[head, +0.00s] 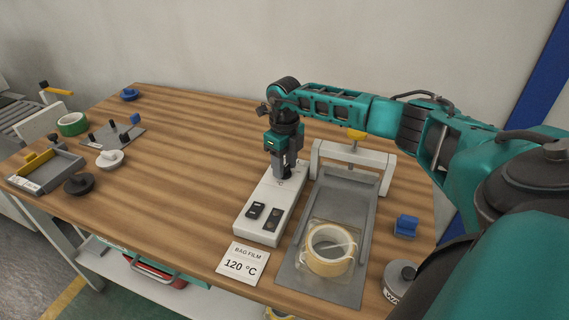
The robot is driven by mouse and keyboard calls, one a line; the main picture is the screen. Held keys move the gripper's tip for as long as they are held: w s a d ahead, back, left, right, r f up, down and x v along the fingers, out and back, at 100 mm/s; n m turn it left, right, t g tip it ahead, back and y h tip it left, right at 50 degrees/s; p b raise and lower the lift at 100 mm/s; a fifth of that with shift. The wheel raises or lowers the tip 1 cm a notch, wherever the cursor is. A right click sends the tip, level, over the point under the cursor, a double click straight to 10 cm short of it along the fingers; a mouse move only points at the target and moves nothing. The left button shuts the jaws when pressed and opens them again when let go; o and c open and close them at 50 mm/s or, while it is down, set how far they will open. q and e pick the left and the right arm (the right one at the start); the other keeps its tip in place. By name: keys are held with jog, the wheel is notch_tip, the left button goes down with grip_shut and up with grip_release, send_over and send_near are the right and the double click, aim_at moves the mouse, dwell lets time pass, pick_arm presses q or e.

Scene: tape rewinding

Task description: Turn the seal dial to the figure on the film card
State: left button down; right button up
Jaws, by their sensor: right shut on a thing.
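The film card (243,263) lies at the table's front edge and reads "BAG FILM 120 °C". Behind it stands the white sealer control box (257,218) with two black switches on its near half. My right gripper (284,174) points down at the far part of this box and is shut on the seal dial there. The dial is mostly hidden by the fingers, so its pointer and setting cannot be read. My left gripper is not in view.
Right of the box is a grey sealer bed (352,205) with a tape roll in a clear bag (330,247) and a white frame behind. A blue block (405,226) stands right. The middle-left tabletop is clear.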

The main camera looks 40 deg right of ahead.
jog(key=n, duration=0.6)
jog(key=shift+n+b, duration=0.3)
jog(key=shift+b, duration=0.1)
jog(key=n, duration=0.3)
jog(key=shift+n+b, duration=0.4)
jog(key=shift+n, duration=1.1)
jog(key=o, duration=1)
jog(key=shift+r, duration=0.1)
